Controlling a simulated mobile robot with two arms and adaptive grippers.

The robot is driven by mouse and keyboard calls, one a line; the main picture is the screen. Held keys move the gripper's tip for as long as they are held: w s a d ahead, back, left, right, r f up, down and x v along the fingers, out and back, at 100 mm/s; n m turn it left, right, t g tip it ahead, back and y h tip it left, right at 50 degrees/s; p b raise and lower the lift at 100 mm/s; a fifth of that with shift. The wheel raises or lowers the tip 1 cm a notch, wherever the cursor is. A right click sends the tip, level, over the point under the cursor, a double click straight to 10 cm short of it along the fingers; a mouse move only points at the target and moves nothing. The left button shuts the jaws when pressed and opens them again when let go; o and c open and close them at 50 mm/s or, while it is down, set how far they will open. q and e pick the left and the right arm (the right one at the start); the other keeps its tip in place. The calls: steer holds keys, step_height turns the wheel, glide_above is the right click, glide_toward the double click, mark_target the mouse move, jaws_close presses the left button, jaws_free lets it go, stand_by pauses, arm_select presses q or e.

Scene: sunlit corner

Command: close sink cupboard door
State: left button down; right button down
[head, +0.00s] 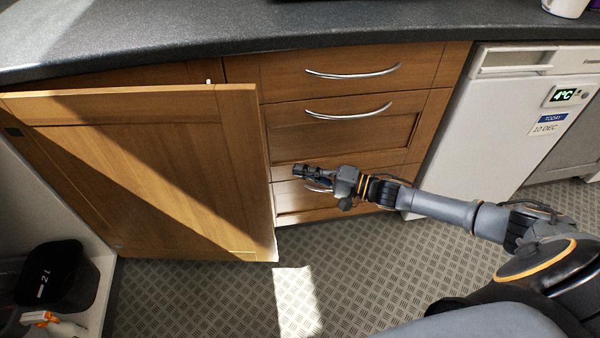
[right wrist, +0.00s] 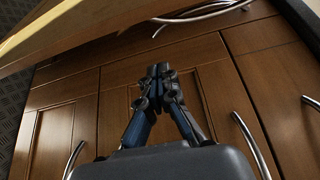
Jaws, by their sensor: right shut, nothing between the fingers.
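The wooden cupboard door (head: 150,175) stands open at the left of the head view, its free edge towards the right and its top edge below the worktop. A dark fitting, perhaps a hinge, shows near its left end. In the right wrist view the door (right wrist: 75,28) crosses the upper left as a pale wooden panel. My right gripper (head: 305,171) is shut and empty, just right of the door's free edge and in front of the drawers. In the right wrist view its closed fingertips (right wrist: 160,72) point towards the wooden fronts. Contact with the door cannot be made out. My left gripper is not in view.
Drawers (head: 340,135) with curved metal handles stand behind my right gripper. A white appliance (head: 500,130) stands to their right. The dark worktop (head: 250,32) runs above. A black bin (head: 55,275) and a spray bottle (head: 52,322) sit at lower left. The patterned floor (head: 220,300) is clear.

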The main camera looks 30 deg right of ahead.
steer(key=w+a+b, duration=0.1)
steer(key=a, duration=0.6)
steer(key=shift+w, duration=0.35)
steer(key=shift+a, duration=0.15)
